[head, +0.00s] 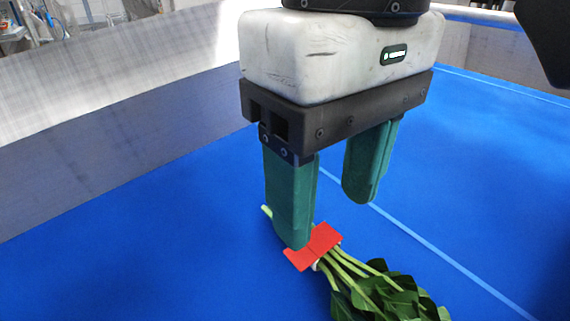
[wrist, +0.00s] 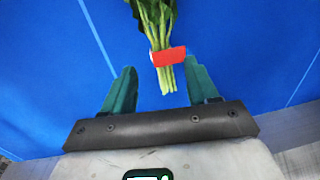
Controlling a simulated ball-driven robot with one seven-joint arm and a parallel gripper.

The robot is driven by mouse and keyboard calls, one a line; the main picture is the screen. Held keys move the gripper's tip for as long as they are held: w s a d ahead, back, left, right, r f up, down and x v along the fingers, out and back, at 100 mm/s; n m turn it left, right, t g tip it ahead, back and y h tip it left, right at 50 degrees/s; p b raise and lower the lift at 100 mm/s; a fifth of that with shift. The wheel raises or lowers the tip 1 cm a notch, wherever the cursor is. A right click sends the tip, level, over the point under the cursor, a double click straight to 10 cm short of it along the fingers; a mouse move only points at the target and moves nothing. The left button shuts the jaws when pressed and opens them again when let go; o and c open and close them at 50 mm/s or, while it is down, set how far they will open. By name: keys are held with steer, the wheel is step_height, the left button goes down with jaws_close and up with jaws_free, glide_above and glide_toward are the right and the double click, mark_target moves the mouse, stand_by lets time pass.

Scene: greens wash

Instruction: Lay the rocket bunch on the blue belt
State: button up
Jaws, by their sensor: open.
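The rocket bunch (head: 385,292) lies on the blue belt (head: 480,170), with green leaves, pale stems and a red band (head: 314,247) around the stems. In the wrist view the bunch (wrist: 154,17) has its leaves at the top edge, partly cut off, and its stem ends point toward my gripper. My gripper (head: 328,205) is open, with its two green fingers apart. In the head view the near finger overlaps part of the stems and band. In the wrist view the stem ends show between the fingertips (wrist: 162,76), with blue belt visible on both sides; I see no grip on them.
A pale grey side wall (head: 120,130) runs along the left of the belt, and another wall (head: 480,42) stands at the back. A light blue line (head: 420,240) crosses the belt. The belt to the right is clear.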

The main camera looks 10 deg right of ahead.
mark_target(325, 236)
step_height(325, 236, up, 8)
steer(key=shift+f, duration=0.2)
steer(key=shift+s, duration=0.1)
stand_by(0.4)
